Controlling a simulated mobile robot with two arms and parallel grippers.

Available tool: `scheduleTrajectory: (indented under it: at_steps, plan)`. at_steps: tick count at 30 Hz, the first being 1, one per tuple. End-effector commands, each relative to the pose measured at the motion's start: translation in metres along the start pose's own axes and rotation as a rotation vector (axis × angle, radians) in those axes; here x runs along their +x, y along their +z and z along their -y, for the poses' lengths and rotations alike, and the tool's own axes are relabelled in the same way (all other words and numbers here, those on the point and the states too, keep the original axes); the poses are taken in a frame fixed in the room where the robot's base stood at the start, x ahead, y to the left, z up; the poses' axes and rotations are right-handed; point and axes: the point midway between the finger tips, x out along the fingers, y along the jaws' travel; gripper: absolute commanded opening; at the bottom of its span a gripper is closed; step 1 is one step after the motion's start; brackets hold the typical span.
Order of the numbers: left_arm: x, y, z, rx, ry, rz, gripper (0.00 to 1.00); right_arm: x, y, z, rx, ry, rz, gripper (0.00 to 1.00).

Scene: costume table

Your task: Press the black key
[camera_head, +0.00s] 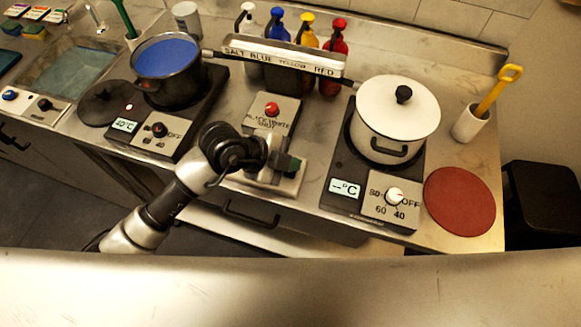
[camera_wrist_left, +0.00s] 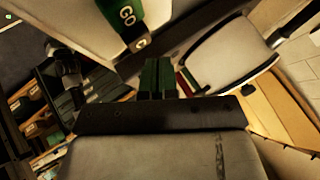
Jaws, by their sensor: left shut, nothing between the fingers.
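A box with a red knob (camera_head: 271,108) and small lettering, which seems to read black and white, stands in the middle of the counter. In front of it is a lower pale box (camera_head: 290,187), mostly covered by my left gripper (camera_head: 281,170). A green label reading "GO" (camera_wrist_left: 131,20) shows in the left wrist view. My left gripper's fingers (camera_wrist_left: 158,76) are together there, with nothing between them. I cannot pick out a black key; it may be hidden under the gripper. Whether the fingers touch the box, I cannot tell. My right gripper is not in view.
A black pot with blue liquid (camera_head: 167,57) stands on the left hotplate, and a white lidded pot (camera_head: 397,115) on the right one. Several coloured bottles stand behind a labelled rack (camera_head: 283,58). A red round mat (camera_head: 460,200) lies at the right.

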Motion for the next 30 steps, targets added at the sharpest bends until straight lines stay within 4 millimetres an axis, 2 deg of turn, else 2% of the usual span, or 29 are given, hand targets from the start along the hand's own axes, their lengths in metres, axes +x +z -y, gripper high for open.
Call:
scheduleTrajectory:
  at_steps: [30]
  plan:
    - [0.0059,0.0044,-0.0045,0.0,0.0,0.0,0.0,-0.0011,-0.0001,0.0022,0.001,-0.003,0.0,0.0]
